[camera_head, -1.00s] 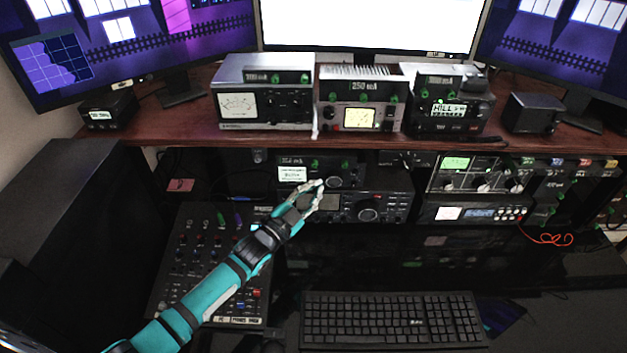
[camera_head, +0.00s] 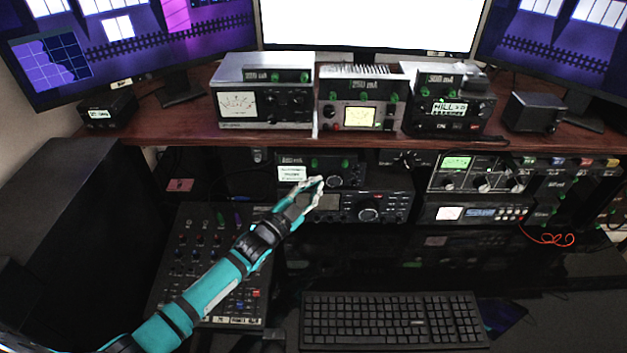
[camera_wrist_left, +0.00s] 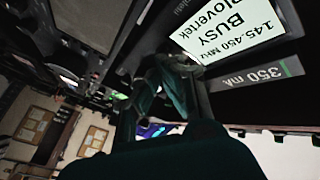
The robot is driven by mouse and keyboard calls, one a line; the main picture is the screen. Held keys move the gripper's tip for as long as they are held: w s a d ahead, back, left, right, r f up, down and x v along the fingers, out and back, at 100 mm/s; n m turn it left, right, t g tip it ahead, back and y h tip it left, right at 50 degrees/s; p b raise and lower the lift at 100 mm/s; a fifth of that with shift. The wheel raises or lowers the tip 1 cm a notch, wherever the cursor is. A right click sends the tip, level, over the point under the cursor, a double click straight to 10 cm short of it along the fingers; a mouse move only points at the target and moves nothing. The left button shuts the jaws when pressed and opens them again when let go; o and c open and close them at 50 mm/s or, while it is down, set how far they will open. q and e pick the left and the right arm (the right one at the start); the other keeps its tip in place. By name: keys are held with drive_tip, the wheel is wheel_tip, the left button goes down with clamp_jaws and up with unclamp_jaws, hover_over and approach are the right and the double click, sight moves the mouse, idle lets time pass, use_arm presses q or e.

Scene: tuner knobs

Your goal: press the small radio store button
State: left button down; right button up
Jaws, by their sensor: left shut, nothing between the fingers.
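In the left wrist view the gripper (camera_wrist_left: 165,72) is beside the screen's edge. I cannot make out the store button or whether the fingertips touch the front. My right gripper is not in view.
A larger radio (camera_head: 380,207) sits directly below. A mixer panel (camera_head: 190,262) lies under my left forearm, and a keyboard (camera_head: 392,320) is in front. More radio gear (camera_head: 478,175) stands to the right.

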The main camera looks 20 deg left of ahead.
use_arm(q)
drive_tip(key=shift+w, duration=0.2)
idle(0.3)
drive_tip(key=shift+s+d+p, duration=0.15)
drive_tip(key=shift+s+p, duration=0.3)
drive_tip(key=shift+s, duration=0.35)
drive_tip(key=shift+s+d, duration=0.1)
drive_tip(key=shift+s, duration=0.15)
drive_tip(key=s+p, duration=0.1)
drive_tip(key=s, duration=0.1)
drive_tip(key=s+d+p, duration=0.1)
drive_tip(key=s, duration=0.1)
drive_tip(key=shift+s+d+p, duration=0.1)
drive_tip(key=shift+s+p, duration=0.05)
drive_tip(key=shift+p, duration=0.2)
idle(0.4)
